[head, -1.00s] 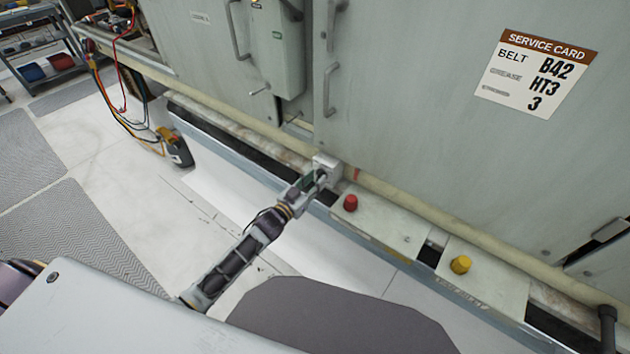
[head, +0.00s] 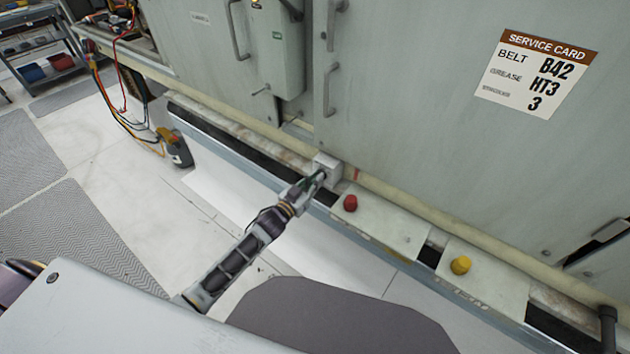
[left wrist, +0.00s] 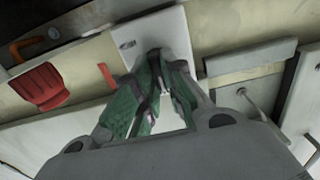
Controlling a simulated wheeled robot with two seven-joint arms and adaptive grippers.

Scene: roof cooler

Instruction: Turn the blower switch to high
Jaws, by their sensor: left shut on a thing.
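The blower switch box (head: 331,165) is a small pale grey box on the lower ledge of the big grey cabinet. In the left wrist view it is a white plate (left wrist: 172,32) just beyond the fingers, with a small dark mark on it. My left gripper (head: 318,178) reaches it from the lower left. Its green-padded fingers (left wrist: 160,72) are closed together at the box front, shut on the switch handle. The fingers hide the handle, so its setting cannot be read. My right gripper is not in view.
A red knob (head: 350,203) and a yellow knob (head: 461,265) sit on ledge plates to the right of the box. Cabinet handles (head: 331,90) stick out above. A yellow meter (head: 176,148) with cables stands at the left. The floor (head: 230,185) in front is mostly clear.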

